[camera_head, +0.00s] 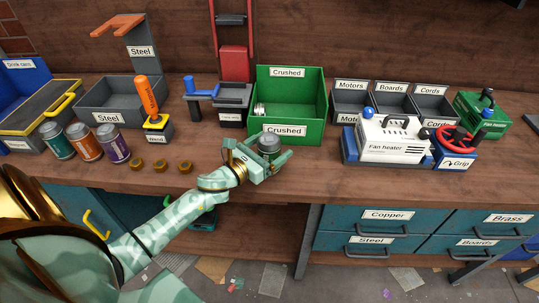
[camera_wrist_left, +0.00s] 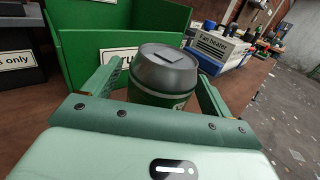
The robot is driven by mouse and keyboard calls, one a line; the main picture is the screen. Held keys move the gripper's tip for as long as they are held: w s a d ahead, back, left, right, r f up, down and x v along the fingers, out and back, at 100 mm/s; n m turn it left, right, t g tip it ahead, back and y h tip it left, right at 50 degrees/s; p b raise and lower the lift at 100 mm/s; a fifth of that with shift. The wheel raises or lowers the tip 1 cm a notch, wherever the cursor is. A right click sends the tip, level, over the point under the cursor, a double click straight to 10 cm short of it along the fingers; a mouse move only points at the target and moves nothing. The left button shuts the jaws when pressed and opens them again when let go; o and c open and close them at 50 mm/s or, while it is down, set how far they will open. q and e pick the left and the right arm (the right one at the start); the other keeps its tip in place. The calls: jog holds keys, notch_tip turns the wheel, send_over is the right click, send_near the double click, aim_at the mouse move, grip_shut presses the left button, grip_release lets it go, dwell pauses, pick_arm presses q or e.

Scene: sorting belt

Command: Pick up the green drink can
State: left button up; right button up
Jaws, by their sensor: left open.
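A green drink can (camera_head: 269,144) with a grey top stands upright on the bench, just in front of the green Crushed bin. My left gripper (camera_head: 266,153) is open, with its fingers on either side of this can. In the left wrist view the can (camera_wrist_left: 165,80) stands between the fingers of the gripper (camera_wrist_left: 158,78), with a gap visible beside it. The lower part of the can is hidden behind the gripper. My right gripper does not show.
The green Crushed bin (camera_head: 318,105) stands right behind the can and holds a crushed can (camera_head: 259,110). A fan heater (camera_head: 394,140) is to the right. Teal, orange and purple cans (camera_head: 86,143) stand at the left, with brown pucks (camera_head: 160,166) nearby.

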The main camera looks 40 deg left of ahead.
pick_arm(q)
jog(key=shift+w+d, duration=0.15)
jog(key=shift+w, duration=0.6)
jog(key=c, duration=1)
jog(key=shift+r, duration=0.1)
